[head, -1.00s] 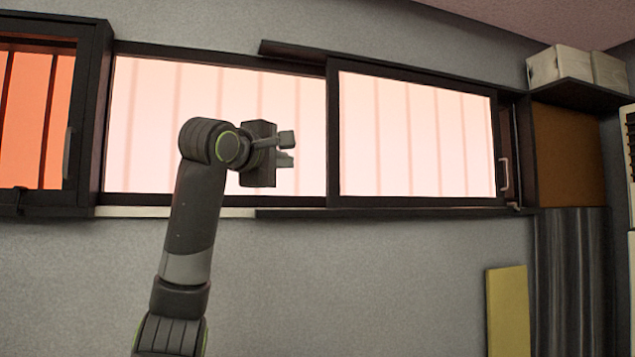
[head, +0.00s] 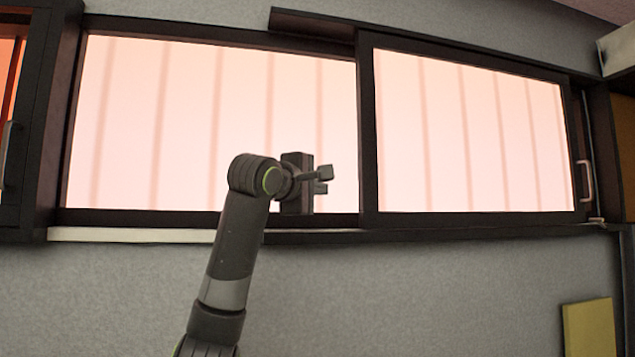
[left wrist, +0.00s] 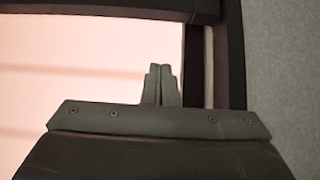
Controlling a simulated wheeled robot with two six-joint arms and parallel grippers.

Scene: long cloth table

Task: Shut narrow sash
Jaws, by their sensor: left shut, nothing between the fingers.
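A dark-framed sliding sash (head: 368,140) with a pale pink, lit pane fills the right part of the window in the head view. A metal handle (head: 585,181) is on its right stile. Another sash (head: 38,110) with its own handle (head: 8,155) is cut off at the left edge; I cannot tell which is the narrow one. My left gripper (head: 326,180) is shut and empty, just left of the right sash's left stile in the picture. In the left wrist view its closed fingers (left wrist: 160,72) show against the bright pane, beside a dark frame bar. My right gripper is not in view.
A dark rail (head: 440,45) runs above the right sash. A pale sill strip (head: 130,235) lies below the left part of the window. A yellow panel (head: 588,328) stands at the lower right. The grey wall (head: 420,290) below the window is clear.

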